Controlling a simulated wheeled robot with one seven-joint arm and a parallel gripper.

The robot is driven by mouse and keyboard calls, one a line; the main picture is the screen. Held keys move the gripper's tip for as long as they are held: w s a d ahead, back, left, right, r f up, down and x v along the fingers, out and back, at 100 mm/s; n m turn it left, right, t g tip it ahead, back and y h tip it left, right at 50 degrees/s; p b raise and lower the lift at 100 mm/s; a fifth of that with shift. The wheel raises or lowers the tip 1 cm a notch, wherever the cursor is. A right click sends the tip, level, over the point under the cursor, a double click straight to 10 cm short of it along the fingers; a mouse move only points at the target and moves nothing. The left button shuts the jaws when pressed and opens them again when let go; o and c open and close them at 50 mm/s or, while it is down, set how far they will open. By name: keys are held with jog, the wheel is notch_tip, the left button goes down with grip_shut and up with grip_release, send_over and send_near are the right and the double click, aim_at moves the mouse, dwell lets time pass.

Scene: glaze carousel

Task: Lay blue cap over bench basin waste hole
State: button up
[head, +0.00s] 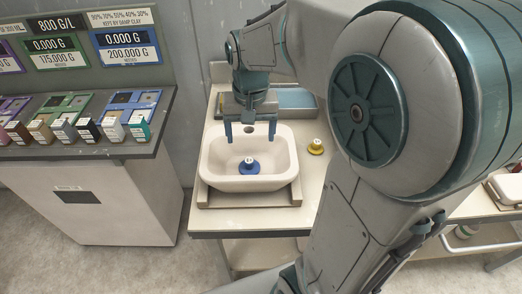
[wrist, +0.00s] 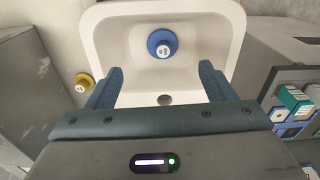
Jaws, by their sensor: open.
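The blue cap (head: 249,168), a round disc with a white-topped knob, sits upright on the floor of the white basin (head: 208,170). It also shows in the wrist view (wrist: 162,44), clear of my fingers. No waste hole shows on the basin floor; the cap hides whatever is under it. A dark round hole (wrist: 164,99) lies in the basin's ledge on my gripper's side, apart from the cap. My gripper (head: 250,139) is open and empty above the basin's back edge, fingers pointing down on either side of that hole.
A yellow cap (head: 316,147) stands on the bench (head: 217,221) right of the basin. A blue-grey tray (head: 295,98) lies at the back of the bench. The basin rests on a wooden frame (head: 250,200). A console with several coloured blocks (head: 65,131) stands left.

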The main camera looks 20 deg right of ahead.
jog(key=s+n+t, duration=0.2)
jog(key=s+n, duration=0.1)
jog(key=s, duration=0.9)
jog(key=shift+f+t, duration=0.15)
jog(key=shift+t, duration=0.15)
jog(key=shift+d, duration=0.15)
